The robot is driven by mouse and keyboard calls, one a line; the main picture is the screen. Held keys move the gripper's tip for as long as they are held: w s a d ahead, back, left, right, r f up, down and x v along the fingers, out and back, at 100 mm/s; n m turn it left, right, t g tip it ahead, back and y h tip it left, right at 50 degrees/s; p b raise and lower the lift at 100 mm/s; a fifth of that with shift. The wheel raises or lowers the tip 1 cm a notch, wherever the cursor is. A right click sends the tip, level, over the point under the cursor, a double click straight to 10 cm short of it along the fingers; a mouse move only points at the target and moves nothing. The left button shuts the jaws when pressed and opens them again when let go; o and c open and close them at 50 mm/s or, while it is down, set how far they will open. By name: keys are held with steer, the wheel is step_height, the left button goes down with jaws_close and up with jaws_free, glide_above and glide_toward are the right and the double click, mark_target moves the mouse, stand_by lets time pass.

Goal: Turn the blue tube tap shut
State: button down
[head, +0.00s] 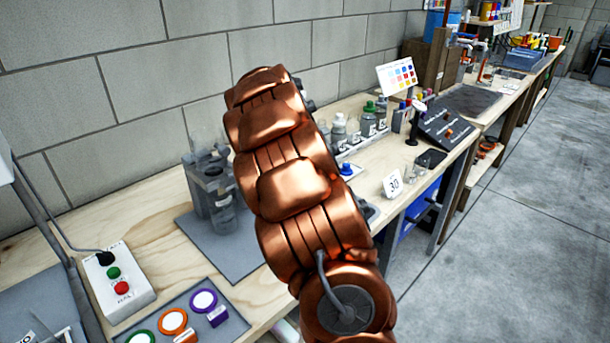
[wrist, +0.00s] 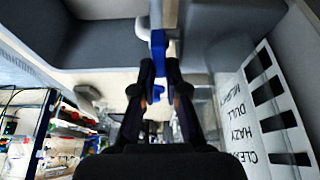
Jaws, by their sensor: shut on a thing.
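The blue tap (wrist: 158,42) shows in the wrist view as a narrow upright blue piece at the top middle, with more blue between the fingers. My gripper (wrist: 159,68) is shut on it, one dark finger on each side. The fingers hide part of the tap, and its turn angle is hard to read. In the head view my copper arm covers the gripper and the tap. A grey stand with clear tubes (head: 212,190) shows left of the arm.
A card with black bars and words (wrist: 275,110) stands close on the right in the wrist view. In the head view, a button box (head: 118,282) and a tray of coloured discs (head: 236,326) lie front left. Several bottles (head: 339,130) stand behind the arm.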

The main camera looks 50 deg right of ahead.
stand_by(0.4)
steer(key=c, duration=1.2)
jaws_free()
steer(key=v, duration=1.2)
steer(key=shift+d, duration=0.1)
